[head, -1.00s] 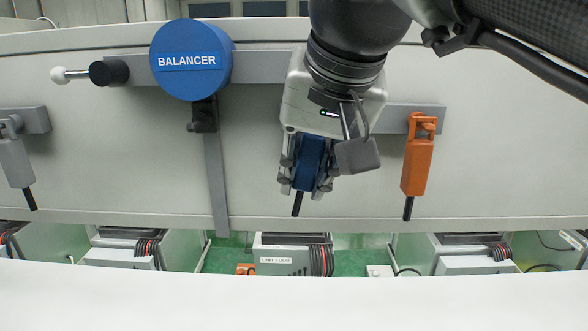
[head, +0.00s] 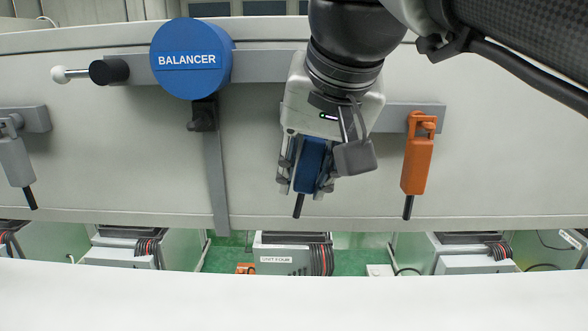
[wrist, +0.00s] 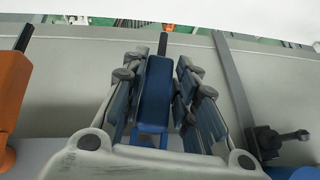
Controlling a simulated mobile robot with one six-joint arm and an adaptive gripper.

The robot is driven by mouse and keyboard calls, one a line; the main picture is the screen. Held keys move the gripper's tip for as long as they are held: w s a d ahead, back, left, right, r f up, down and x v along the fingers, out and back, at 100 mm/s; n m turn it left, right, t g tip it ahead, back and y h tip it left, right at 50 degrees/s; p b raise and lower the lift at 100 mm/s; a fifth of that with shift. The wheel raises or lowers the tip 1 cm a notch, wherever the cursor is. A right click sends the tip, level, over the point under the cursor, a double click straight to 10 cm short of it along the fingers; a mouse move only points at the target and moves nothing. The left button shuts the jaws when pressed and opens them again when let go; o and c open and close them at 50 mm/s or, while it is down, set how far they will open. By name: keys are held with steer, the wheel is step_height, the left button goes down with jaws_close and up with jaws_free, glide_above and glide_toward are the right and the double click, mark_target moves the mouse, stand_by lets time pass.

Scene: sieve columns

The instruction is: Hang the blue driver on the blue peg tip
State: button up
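The blue driver (head: 311,165) is between the fingers of my gripper (head: 305,178), which looks shut on it. Its dark shaft (head: 298,206) points down and leans slightly, in front of the pale panel. In the wrist view the blue driver (wrist: 155,92) lies between the two finger pads of my gripper (wrist: 158,75), with a blue loop at its near end. The blue peg tip cannot be made out; my gripper and wrist cover that part of the rail. Whether the loop touches a peg cannot be told.
An orange driver (head: 417,165) hangs from the grey rail (head: 392,116) to the right. A grey driver (head: 16,160) hangs at the far left. The round blue balancer (head: 190,60) and a black knob (head: 109,72) are left of my gripper. Free panel lies between balancer and gripper.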

steer(key=o, duration=0.4)
steer(key=shift+c, duration=0.2)
steer(key=shift+r, duration=0.1)
